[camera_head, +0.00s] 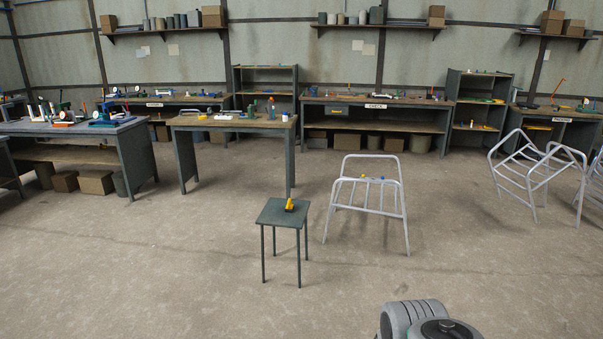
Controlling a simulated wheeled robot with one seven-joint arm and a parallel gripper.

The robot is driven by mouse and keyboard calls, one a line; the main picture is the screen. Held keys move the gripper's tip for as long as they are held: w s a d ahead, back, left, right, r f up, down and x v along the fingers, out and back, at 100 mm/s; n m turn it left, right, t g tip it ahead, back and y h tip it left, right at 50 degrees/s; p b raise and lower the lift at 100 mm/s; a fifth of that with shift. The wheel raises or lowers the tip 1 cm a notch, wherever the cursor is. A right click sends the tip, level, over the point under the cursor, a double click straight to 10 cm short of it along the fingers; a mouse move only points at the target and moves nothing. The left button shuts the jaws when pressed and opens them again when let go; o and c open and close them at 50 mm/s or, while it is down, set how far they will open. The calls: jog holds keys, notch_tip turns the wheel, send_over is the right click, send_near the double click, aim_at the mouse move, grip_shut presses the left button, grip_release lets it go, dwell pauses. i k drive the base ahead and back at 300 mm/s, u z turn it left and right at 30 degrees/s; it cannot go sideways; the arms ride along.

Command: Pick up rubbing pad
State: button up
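I cannot pick out a rubbing pad for certain at this distance. A small yellow and dark object (290,205) sits on the small dark square table (270,212) in the middle of the floor; it is too small to name surely. Tiny blue and yellow items (363,177) show at the seat bars of the grey metal chair frame (403,207) just right of that table. A grey rounded part of my own arm shows at the bottom right edge. My gripper's fingers are not in view.
A wooden-topped workbench (186,122) stands behind the small table. A cluttered bench (72,128) is at left, and a long bench (345,100) along the back wall. More chair frames (537,168) lean at right. The floor in front is clear.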

aim_at(289, 207)
jog(key=z, duration=0.05)
jog(key=i, duration=2.45)
jog(key=u, duration=1.05)
jog(key=i, duration=1.9)
jog(key=u, duration=0.8)
